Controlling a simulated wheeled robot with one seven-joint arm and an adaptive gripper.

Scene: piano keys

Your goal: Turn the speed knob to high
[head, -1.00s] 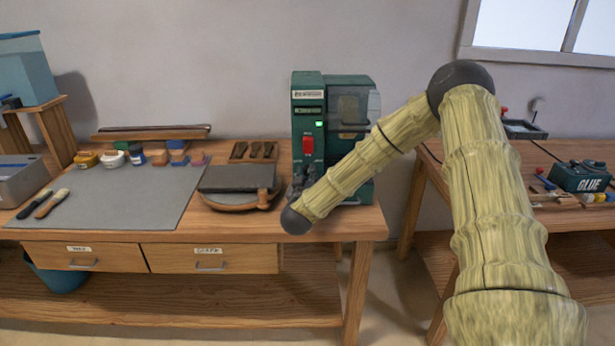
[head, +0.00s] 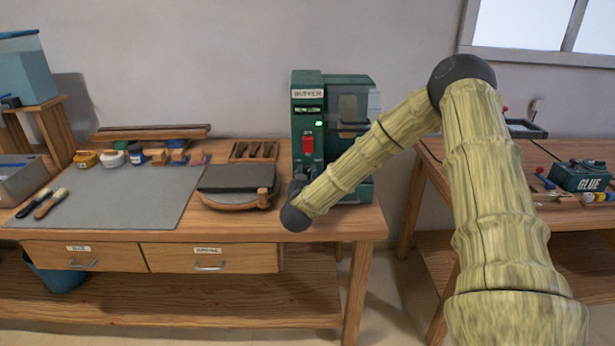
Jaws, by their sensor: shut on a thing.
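The green buffer machine (head: 309,119) stands at the right end of the wooden workbench. Its front has a "BUFFER" label, a small light and a red switch (head: 308,144). My arm reaches in from the right and bends down to the machine's lower front. My gripper (head: 299,183) is small, dark and partly hidden by my wrist. It is against the lower front of the machine, below the red switch, shut on what appears to be the speed knob. The knob itself is hidden, so its setting cannot be read.
A round wooden stand with a dark pad (head: 240,179) sits just left of my gripper. Behind it is a tray of tools (head: 254,151). A grey mat (head: 115,197) covers the bench's left. A second table (head: 560,216) with a glue box (head: 581,177) stands right.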

